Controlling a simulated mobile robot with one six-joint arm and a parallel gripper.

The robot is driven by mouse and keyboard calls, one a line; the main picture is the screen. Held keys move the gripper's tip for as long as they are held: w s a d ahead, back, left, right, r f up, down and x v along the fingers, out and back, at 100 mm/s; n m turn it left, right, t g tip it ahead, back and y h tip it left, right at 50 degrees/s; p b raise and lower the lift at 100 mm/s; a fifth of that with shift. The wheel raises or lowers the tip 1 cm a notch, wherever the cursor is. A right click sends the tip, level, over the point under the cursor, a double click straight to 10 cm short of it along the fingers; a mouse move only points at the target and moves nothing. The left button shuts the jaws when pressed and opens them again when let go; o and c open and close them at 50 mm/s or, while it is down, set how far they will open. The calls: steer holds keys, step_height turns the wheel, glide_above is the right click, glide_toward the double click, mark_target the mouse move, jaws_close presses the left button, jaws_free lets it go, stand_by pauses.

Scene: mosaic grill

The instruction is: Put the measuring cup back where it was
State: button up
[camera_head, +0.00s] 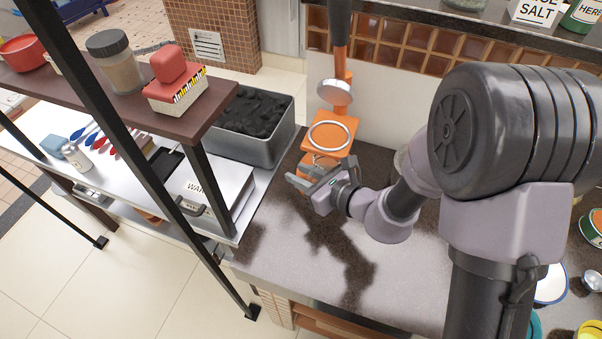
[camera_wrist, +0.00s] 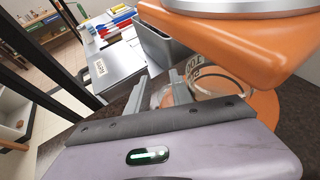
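The measuring cup (camera_wrist: 205,82) is clear glass with dark markings. In the wrist view it stands beneath the overhanging plate of an orange press (camera_wrist: 262,38), just beyond my right finger. In the head view the orange press (camera_head: 326,136) and my gripper hide most of the cup. My gripper (camera_head: 308,174) is low over the dark counter, at the near side of the press. In the wrist view its two fingers (camera_wrist: 164,92) stand apart. Something glassy or pinkish shows between them, and I cannot tell whether it is the cup's handle. No clear grip on the cup shows.
A metal bin of charcoal (camera_head: 252,125) and a closed metal box (camera_head: 212,190) stand to the left. A wooden shelf (camera_head: 130,110) on black posts overhangs that side. The front of the dark counter (camera_head: 330,255) is clear. Bowls and cans (camera_head: 592,228) are at right.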

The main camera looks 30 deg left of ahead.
steer(key=shift+r, duration=0.3)
steer(key=p+v, duration=0.3)
steer(key=v, duration=0.9)
steer(key=s+d+r+n+g+h, duration=0.1)
steer(key=s+d+r+n+g, duration=0.25)
steer(key=s+r+n, duration=0.5)
steer(key=s+d+r+n+t+h, duration=0.1)
steer(key=d+r+n+t+h, duration=0.1)
steer(key=d, duration=0.6)
steer(key=s+d+r+n+t+h, duration=0.1)
steer(key=d+r+n+t+h, duration=0.1)
steer(key=d+r+n+h, duration=0.2)
steer(key=shift+s+d+n+t+h, duration=0.2)
steer(key=shift+d+n+t+h, duration=0.15)
steer(key=shift+d+n+h, duration=1.85)
steer(key=shift+d+m+y, duration=0.4)
steer(key=shift+d+m, duration=0.1)
steer(key=shift+m, duration=0.25)
